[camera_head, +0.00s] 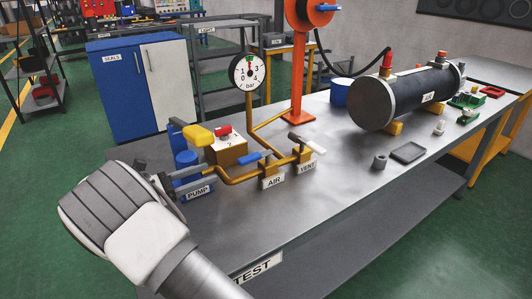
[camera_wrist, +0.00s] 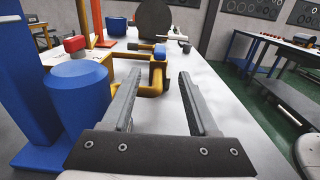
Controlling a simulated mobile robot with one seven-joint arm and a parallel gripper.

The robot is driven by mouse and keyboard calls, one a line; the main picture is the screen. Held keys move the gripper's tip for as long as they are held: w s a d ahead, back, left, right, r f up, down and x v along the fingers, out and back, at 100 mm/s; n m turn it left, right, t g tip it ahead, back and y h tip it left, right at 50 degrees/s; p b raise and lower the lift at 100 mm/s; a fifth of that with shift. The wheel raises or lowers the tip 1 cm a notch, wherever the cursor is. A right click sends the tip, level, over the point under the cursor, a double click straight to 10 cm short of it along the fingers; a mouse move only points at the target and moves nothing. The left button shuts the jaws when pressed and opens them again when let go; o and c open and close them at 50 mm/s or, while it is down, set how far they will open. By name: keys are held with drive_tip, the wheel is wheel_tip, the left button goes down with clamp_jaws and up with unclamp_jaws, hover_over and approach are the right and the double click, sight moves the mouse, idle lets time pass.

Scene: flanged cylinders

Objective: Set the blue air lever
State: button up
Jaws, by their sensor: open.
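The blue air lever (camera_head: 250,158) sits on the yellow pipework behind the AIR label (camera_head: 273,181) and points left, toward my gripper. In the wrist view its blue end (camera_wrist: 159,52) shows beyond and between my fingertips. My gripper (camera_head: 203,177) is at the left of the pipework, near the PUMP label (camera_head: 198,191). In the wrist view my gripper (camera_wrist: 159,74) is open, with nothing between its fingers and a gap to the lever. The lever's far part is partly hidden in the wrist view.
The white vent lever (camera_head: 314,146) is just right of the air valve. The yellow pump handle (camera_head: 198,135) and a pressure gauge (camera_head: 249,71) stand behind. A blue cylinder (camera_wrist: 77,85) is close left of my fingers. A dark flanged cylinder (camera_head: 405,98) lies farther right.

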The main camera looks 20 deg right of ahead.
sight(260, 154)
drive_tip(key=b+x, duration=0.2)
drive_tip(key=x, duration=1.5)
drive_tip(key=shift+d, duration=0.1)
clamp_jaws()
idle(0.8)
